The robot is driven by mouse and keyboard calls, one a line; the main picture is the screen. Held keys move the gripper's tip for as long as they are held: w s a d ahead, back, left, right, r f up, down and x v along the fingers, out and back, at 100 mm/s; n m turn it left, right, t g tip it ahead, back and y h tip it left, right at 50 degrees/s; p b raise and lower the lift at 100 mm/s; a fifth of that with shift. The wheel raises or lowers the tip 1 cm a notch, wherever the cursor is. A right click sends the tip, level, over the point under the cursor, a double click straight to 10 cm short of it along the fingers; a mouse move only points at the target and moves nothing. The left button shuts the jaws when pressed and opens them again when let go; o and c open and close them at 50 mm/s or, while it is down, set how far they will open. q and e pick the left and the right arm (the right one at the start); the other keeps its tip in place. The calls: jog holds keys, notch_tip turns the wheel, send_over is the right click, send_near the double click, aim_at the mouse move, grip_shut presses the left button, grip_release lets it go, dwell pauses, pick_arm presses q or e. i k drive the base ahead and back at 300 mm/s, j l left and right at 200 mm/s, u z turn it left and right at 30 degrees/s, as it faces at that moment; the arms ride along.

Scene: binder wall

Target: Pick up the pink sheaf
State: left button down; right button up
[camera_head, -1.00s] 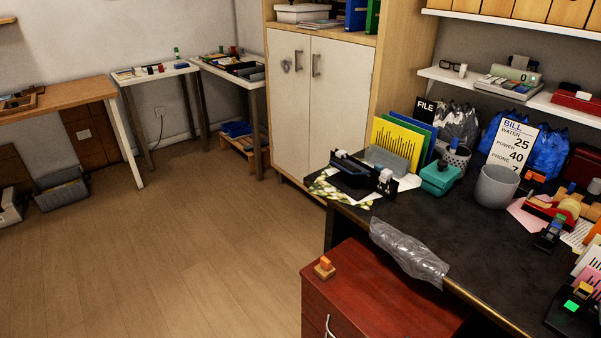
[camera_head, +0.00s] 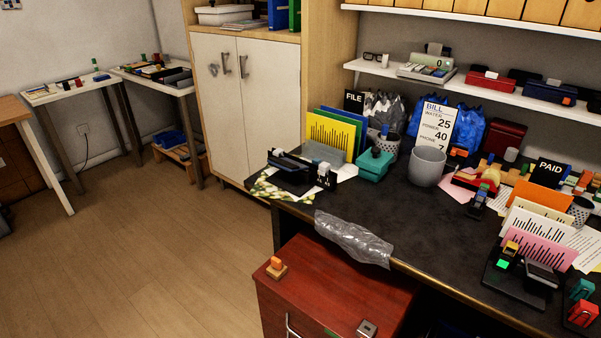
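A pink sheaf (camera_head: 532,250) with dark printed lines stands at the right of the dark desk, in front of white and orange sheaves. It leans in a row with the white sheaf (camera_head: 528,228) and the orange sheaf (camera_head: 541,195) behind it. A black stand (camera_head: 515,283) with a small yellow block and a bright green square sits at its lower left. A flat pink sheet (camera_head: 458,187) also lies farther back, near the red tape dispenser (camera_head: 476,181). Neither of my grippers is in view.
The desk (camera_head: 430,235) has a clear middle. A grey cup (camera_head: 427,166), a teal box (camera_head: 374,164) and black holders stand along its back and left. Crumpled plastic (camera_head: 352,238) hangs over the front edge above a red cabinet (camera_head: 335,290). Open floor (camera_head: 150,260) lies left.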

aim_at(558, 257)
jog(key=z, duration=1.5)
jog(key=i+z, duration=0.15)
jog(key=z, duration=0.25)
